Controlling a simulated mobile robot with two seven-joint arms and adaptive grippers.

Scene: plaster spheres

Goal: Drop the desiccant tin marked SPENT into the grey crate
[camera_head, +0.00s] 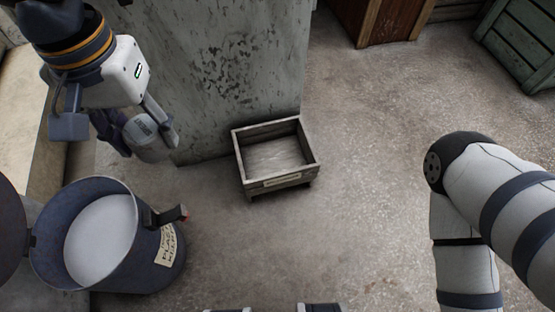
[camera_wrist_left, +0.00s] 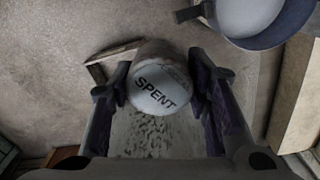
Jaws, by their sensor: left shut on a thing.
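The desiccant tin (camera_head: 143,133) is a pale cylinder held above the floor. Its end reads SPENT in the left wrist view (camera_wrist_left: 159,90). My left gripper (camera_head: 142,130) is shut on it, with one finger on each side of the tin. The grey crate (camera_head: 256,187) is an open, weathered wooden box on the floor, right of and apart from the held tin in the head view. Its inside looks empty. In the left wrist view only a corner of the crate (camera_wrist_left: 98,72) shows behind the tin. My right gripper is out of view.
A dark drum (camera_head: 155,272) with its lid open stands at lower left, with pale material inside and a label. A mottled grey block (camera_head: 225,60) stands behind the crate. A brown wooden box (camera_head: 385,22) and a green crate (camera_head: 520,45) stand farther back. Floor right of the crate is clear.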

